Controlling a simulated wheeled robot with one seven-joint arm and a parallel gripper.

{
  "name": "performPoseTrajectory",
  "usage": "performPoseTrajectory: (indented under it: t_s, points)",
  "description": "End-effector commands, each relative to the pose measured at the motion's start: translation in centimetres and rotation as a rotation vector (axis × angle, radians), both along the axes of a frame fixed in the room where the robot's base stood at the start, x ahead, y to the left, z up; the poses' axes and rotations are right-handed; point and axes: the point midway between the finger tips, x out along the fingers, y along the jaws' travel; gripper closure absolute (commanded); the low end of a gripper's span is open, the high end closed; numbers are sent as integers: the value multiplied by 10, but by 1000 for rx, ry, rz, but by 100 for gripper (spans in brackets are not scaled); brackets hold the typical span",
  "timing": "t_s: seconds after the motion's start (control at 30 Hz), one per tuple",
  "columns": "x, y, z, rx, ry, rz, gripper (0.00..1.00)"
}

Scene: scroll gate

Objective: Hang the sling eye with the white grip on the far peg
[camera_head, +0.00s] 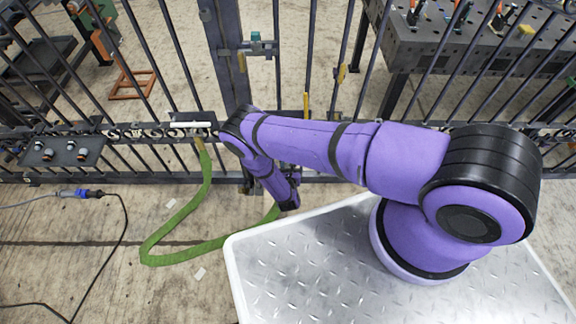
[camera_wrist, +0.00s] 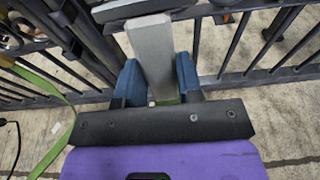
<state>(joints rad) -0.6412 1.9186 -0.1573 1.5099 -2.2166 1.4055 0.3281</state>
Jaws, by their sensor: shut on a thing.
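The green sling (camera_head: 160,248) hangs from the gate, loops down to the floor and runs behind my forearm. Its upper end is by a white bar (camera_head: 190,124) on the gate. In the wrist view the sling shows as a green strap (camera_wrist: 60,145) at the left. My gripper's blue fingers (camera_wrist: 158,82) are shut on a pale grey-white block, the white grip (camera_wrist: 152,48), close to the gate. A bit of green shows at the base of the grip. In the head view my arm hides the grip and jaws. I cannot make out the sling eye or the far peg.
The dark barred gate (camera_head: 232,60) with scrollwork crosses the view. A panel with several knobs (camera_head: 62,152) is at its left. A cable (camera_head: 118,245) lies on the floor at left. A workbench (camera_head: 480,50) stands behind the gate. Bare floor shows at lower left.

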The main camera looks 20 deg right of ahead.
Motion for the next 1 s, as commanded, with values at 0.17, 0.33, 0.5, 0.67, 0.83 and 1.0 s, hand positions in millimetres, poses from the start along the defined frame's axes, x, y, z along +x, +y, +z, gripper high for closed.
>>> performPoseTrajectory:
  t_s: [0.17,0.33,0.5,0.67,0.83,1.0]
  points:
    - [4,-1,-1,0,-1,-2,95]
    - [11,-3,-1,1,-1,-2,95]
    - [18,-5,-1,0,-2,-1,95]
    - [24,-8,-2,0,-1,-2,95]
    - [31,-10,-2,1,-2,-1,95]
    - [38,-12,-3,0,-2,0,95]
